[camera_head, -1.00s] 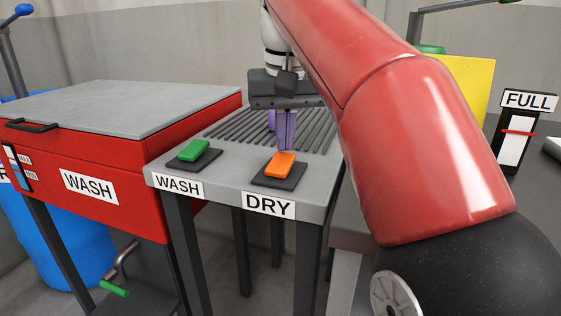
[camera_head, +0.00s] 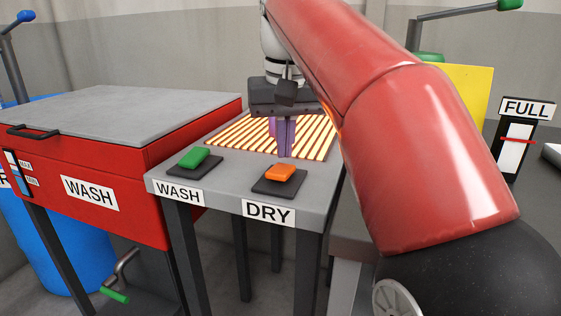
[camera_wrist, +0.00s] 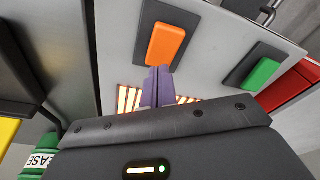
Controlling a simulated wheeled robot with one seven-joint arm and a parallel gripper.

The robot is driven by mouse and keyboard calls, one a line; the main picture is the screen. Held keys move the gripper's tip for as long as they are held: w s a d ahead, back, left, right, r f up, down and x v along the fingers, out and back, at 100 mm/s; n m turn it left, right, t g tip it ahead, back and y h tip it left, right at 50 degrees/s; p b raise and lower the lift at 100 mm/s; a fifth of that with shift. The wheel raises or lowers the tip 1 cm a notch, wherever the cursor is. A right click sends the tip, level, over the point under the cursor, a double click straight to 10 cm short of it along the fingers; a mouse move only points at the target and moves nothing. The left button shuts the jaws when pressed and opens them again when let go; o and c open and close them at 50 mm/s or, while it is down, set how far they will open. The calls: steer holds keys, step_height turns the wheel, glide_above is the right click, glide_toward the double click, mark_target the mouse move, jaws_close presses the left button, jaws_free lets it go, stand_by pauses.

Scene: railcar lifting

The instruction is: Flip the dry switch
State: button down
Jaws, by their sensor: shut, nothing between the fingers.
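The orange dry switch (camera_head: 281,172) is a rocker on a dark base, above the DRY label (camera_head: 268,211) at the front of the grey table. Its far end sits low in the head view. My gripper (camera_head: 286,155) has purple fingers, shut and empty, pointing down just behind the far end of the switch. In the wrist view the fingertips (camera_wrist: 158,70) lie right at the end of the orange switch (camera_wrist: 165,45); I cannot tell whether they touch. The grille (camera_head: 232,133) behind the switches glows yellow-orange.
A green switch (camera_head: 194,158) stands left of the orange one, by the WASH label (camera_head: 178,192). A red wash box (camera_head: 140,180) stands at the left. At the right are a FULL gauge (camera_head: 515,147) and a yellow panel (camera_head: 468,95).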

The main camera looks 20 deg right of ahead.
mark_target(285, 165)
steer(key=shift+r+p, duration=0.75)
steer(key=shift+r, duration=2.1)
steer(key=shift+s, duration=0.1)
